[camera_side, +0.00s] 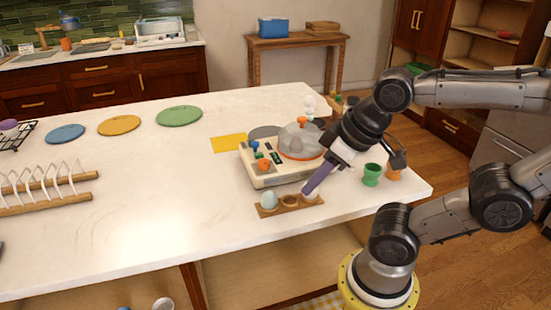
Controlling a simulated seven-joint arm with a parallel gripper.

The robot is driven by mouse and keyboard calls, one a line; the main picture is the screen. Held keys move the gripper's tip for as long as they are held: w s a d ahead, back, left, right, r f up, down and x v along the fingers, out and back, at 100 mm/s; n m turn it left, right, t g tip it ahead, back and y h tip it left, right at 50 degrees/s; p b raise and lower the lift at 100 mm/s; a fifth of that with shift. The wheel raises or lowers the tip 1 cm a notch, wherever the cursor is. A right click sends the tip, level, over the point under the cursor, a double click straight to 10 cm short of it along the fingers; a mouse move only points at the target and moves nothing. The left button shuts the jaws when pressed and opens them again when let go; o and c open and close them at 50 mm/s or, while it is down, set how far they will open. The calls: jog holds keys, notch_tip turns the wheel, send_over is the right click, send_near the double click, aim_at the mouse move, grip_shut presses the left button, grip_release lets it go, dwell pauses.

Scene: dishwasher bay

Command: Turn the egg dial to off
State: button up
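A cream egg cooker (262,181) with a grey dome lid and orange knob (302,120) stands on the white counter. On its left front are small controls: a blue knob (255,144), a green piece (259,155) and an orange dial-like knob (264,165). I cannot tell which is the egg dial or read its setting. My gripper (311,189) slants down at the cooker's right front, well apart from these controls. Its purple end is just above or touching a white object, perhaps an egg, at the right end of the wooden egg holder (281,210). Its finger gap is not visible.
A pale blue egg (268,199) sits in the holder's left place. A green cup (371,174) and orange cup (394,172) stand right of my gripper. The counter's middle is clear; a rack (50,203) stands left.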

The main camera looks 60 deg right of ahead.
jog(key=shift+o, duration=1.2)
jog(key=shift+s+f+m, duration=0.1)
jog(key=shift+s+m, duration=0.05)
jog(key=shift+m, duration=0.35)
jog(key=shift+o, duration=1)
jog(key=shift+r+m, duration=0.4)
jog(key=shift+m, duration=0.4)
jog(key=w+d+r+m+g, duration=0.3)
jog(key=w+d+r+m, duration=0.2)
jog(key=w+r+m, duration=0.7)
jog(key=m+g, duration=0.3)
jog(key=m, duration=0.5)
send_over(264, 161)
notch_tip(264, 161, down, 8)
notch_tip(264, 161, down, 14)
